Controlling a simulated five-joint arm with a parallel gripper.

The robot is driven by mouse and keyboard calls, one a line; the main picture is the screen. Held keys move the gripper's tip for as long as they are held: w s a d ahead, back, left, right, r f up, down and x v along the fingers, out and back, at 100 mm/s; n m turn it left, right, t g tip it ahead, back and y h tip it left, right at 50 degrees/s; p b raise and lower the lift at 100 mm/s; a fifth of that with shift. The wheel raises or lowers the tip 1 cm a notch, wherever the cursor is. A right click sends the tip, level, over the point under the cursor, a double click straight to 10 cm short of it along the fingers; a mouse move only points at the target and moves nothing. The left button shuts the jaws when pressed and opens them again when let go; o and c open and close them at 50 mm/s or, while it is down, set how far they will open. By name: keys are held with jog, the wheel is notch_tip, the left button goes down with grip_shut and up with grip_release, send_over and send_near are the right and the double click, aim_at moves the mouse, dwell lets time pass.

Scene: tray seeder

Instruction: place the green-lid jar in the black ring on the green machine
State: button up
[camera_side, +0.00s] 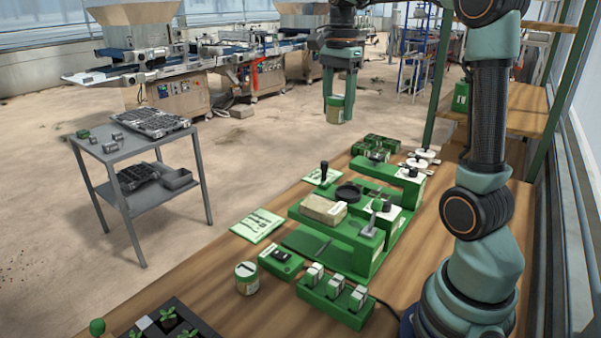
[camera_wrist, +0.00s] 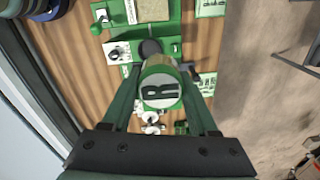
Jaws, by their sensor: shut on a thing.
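My gripper (camera_side: 338,97) is shut on a jar (camera_side: 335,112) and holds it roughly upright, well above the wooden bench. In the wrist view the jar (camera_wrist: 160,90) sits between my gripper's fingers (camera_wrist: 160,78), and its lid shows a green rim and a pale disc with a dark mark. The green machine (camera_side: 365,235) stands on the bench, lower and nearer the side camera than the jar. Its black ring (camera_side: 348,193) looks empty. In the wrist view the ring (camera_wrist: 150,46) is partly hidden behind the jar.
A second jar (camera_side: 247,279) stands on the bench front left, beside a green box (camera_side: 281,262) and a rack of white-topped pieces (camera_side: 335,298). A beige block (camera_side: 323,210) and a black-knobbed lever (camera_side: 324,170) rise near the ring. A grey cart (camera_side: 140,155) stands left.

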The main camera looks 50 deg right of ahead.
aim_at(348, 195)
jog(key=s+d, duration=0.3)
jog(key=f, duration=1.9)
jog(key=shift+s+a, duration=0.1)
jog(key=shift+a, duration=0.15)
jog(key=shift+f, duration=0.2)
